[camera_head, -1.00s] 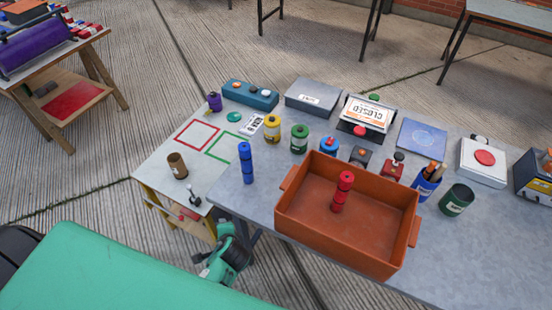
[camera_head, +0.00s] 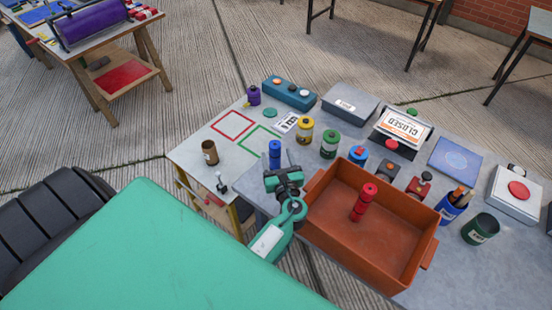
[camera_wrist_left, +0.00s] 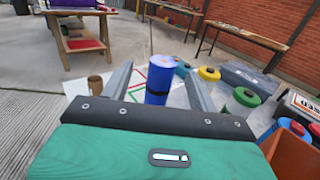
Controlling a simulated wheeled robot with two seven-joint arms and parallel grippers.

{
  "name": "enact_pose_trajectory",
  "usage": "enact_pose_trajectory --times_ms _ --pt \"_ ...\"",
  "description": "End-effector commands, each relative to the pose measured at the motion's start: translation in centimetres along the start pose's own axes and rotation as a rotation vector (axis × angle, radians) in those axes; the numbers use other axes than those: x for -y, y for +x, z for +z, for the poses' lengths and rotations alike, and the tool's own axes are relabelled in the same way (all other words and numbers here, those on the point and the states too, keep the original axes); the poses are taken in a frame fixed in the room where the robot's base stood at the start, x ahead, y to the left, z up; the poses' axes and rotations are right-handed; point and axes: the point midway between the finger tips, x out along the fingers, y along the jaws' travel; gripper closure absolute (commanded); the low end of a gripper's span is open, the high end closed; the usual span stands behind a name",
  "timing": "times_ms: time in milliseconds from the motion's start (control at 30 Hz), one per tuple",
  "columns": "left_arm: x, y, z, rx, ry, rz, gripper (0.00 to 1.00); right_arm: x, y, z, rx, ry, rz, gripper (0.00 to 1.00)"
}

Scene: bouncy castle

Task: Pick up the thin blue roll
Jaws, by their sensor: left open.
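The thin blue roll (camera_head: 275,154) stands upright near the left edge of the grey table, left of the orange tray. Its lower part is hidden behind my left gripper (camera_head: 281,167) in the head view. My left gripper is open and close to the roll. In the left wrist view, the blue roll (camera_wrist_left: 160,78) shows upright between the two open fingers of the gripper (camera_wrist_left: 163,88), a little beyond them. I cannot tell whether any finger touches it. My right gripper is not in view.
The orange tray (camera_head: 428,240) holds a red roll (camera_head: 364,200), just right of my gripper. Yellow (camera_head: 304,132) and green (camera_head: 330,144) jars stand behind. A brown cylinder (camera_head: 209,152) stands at left on the pale table with red and green outlines.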

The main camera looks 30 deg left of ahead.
Motion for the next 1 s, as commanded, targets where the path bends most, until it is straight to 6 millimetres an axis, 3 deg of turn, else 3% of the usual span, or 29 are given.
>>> enact_pose_trajectory --times_ms 400,733,1000 --pt "0.5 5.0 -0.1 -0.001 -0.003 0.002 0.40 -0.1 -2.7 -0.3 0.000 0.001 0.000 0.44" --pt "0.5 5.7 -0.4 -0.002 -0.005 0.000 0.40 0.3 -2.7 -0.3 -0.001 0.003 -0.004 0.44" --pt "0.5 5.6 -0.4 -0.002 -0.005 0.001 0.93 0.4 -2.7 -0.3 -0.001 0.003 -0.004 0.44"
